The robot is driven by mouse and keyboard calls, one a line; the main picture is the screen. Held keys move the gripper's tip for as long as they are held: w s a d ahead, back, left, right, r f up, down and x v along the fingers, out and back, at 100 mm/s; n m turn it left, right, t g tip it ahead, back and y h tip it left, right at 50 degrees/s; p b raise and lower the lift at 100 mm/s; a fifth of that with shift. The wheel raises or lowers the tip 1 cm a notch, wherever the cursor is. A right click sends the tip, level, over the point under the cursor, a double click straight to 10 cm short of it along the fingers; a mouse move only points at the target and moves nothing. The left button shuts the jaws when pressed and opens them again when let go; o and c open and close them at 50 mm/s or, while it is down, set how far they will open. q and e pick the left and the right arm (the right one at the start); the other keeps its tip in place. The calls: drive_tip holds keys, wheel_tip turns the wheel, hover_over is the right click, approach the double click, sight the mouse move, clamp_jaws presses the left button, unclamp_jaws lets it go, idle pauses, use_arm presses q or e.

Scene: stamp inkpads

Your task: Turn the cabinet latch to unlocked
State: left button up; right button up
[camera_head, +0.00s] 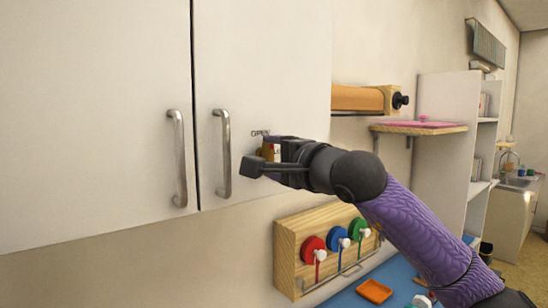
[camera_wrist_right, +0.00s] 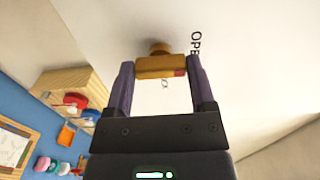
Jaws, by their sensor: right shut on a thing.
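The white cabinet (camera_head: 270,60) has two doors with metal bar handles. The latch (camera_wrist_right: 160,67), an orange-brown knob bar with a small red mark at one end, sits on the right door near printed letters reading "OPEN". In the head view the latch (camera_head: 268,151) is mostly hidden behind my right gripper. My right gripper (camera_wrist_right: 158,76) has its two purple fingers on either side of the latch bar, shut on it. It also shows in the head view (camera_head: 268,157), reaching in from the right against the door. My left gripper is not in view.
Below the cabinet, a wooden rack (camera_head: 290,240) holds red, blue and green round items. An orange tray (camera_head: 374,291) lies on the blue surface (camera_head: 340,298). A roll in a wooden holder (camera_head: 360,98) and a pink-topped shelf (camera_head: 418,127) are on the wall to the right.

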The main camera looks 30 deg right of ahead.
drive_tip(key=o, duration=1.2)
drive_tip(key=s+b, duration=0.4)
drive_tip(key=s, duration=0.6)
drive_tip(key=shift+d+b, duration=0.35)
